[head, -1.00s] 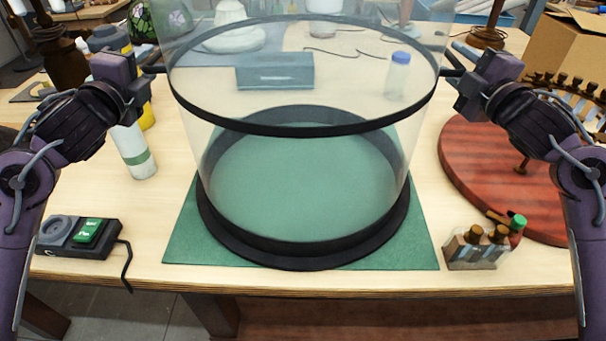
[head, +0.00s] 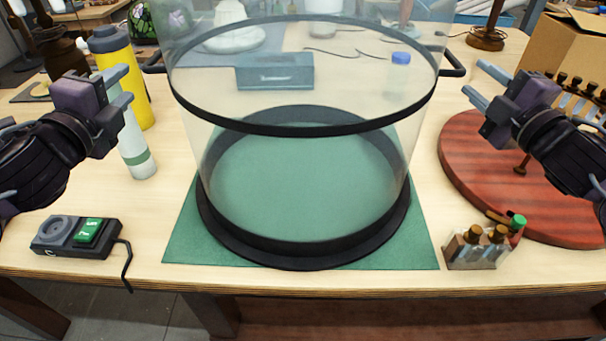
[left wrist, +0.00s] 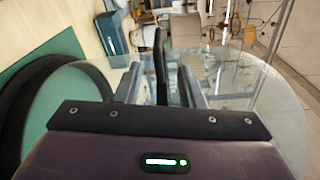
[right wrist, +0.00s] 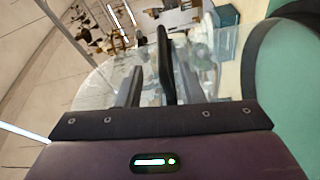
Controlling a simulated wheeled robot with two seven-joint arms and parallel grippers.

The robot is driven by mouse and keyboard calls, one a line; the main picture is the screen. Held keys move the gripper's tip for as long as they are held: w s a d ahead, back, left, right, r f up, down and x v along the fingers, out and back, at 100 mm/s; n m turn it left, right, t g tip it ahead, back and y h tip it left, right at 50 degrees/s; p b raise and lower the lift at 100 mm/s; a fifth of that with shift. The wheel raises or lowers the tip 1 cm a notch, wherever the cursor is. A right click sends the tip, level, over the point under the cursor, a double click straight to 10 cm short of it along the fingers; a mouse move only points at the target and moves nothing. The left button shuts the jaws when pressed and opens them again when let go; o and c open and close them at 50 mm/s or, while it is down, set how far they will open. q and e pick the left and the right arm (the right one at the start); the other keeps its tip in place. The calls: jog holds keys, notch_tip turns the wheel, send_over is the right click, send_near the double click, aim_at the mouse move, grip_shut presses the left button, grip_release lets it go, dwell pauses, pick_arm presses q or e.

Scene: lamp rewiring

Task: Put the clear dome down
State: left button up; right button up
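The clear dome (head: 300,185), a see-through cylinder with a black band around it and a wide black ring at its foot, stands upright on the green mat (head: 180,245). It has a black left handle (head: 153,69) and a black right handle (head: 455,71). My left gripper (head: 125,86) is open and empty, apart from the left handle on its outer side. My right gripper (head: 475,79) is open and empty, just outside the right handle. Both wrist views show a dark handle ahead between spread fingers, in the left (left wrist: 160,65) and in the right (right wrist: 165,65).
A white bottle (head: 135,150) and yellow bottle (head: 140,95) stand near my left gripper. A switch box (head: 78,236) lies front left. A round red board (head: 465,170) and a rack of small bottles (head: 475,250) are on the right. A grey-blue box (head: 274,72) shows through the dome.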

jog(key=shift+v, duration=2.65)
jog(key=shift+f, duration=0.1)
